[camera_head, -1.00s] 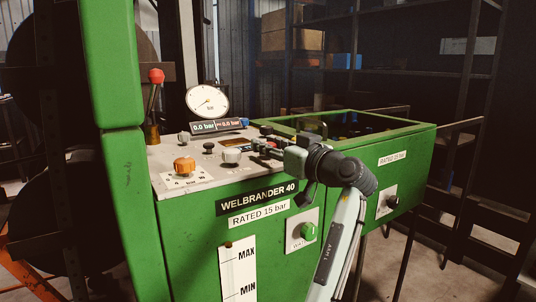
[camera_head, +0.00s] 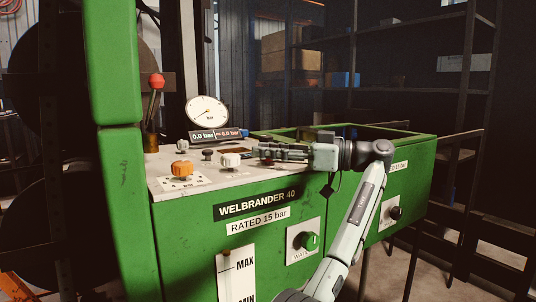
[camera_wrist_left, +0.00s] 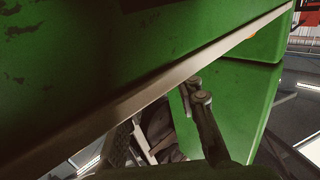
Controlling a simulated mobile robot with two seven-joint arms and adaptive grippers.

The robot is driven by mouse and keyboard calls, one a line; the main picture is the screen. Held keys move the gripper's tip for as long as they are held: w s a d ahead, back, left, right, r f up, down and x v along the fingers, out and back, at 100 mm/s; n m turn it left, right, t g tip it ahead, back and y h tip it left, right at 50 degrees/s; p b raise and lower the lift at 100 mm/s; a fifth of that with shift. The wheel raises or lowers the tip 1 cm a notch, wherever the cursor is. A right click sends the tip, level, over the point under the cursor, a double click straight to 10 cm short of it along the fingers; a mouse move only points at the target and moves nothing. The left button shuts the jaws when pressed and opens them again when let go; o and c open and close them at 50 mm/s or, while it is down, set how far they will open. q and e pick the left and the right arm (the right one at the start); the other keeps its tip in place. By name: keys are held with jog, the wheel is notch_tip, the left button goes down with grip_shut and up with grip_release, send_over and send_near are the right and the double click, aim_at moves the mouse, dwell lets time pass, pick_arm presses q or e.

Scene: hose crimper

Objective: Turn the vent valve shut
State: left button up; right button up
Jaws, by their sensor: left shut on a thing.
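My left gripper (camera_head: 263,152) reaches in from the right over the top panel of the green machine. It lies nearly level, fingers pointing left, just right of the white knob (camera_head: 230,160). It is shut on a small part with a bit of red, mostly hidden by the fingers; I take this to be the vent valve, but no label for it is readable. In the left wrist view, a finger (camera_wrist_left: 204,110) shows beside the machine's green side and pale edge; what it grips is not clear there. My right gripper is not in view.
An orange knob (camera_head: 181,169), a black knob (camera_head: 207,154) and a red-topped lever (camera_head: 156,82) stand on or by the panel. A round gauge (camera_head: 207,112) and a display (camera_head: 216,135) reading 0.0 bar stand behind.

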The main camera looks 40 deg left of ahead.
aim_at(301, 166)
pick_arm(q)
jog(key=shift+n+g+h, duration=0.3)
jog(key=shift+n+g, duration=0.2)
jog(key=shift+g, duration=0.2)
jog(key=o, duration=0.9)
jog(key=shift+v, duration=3.75)
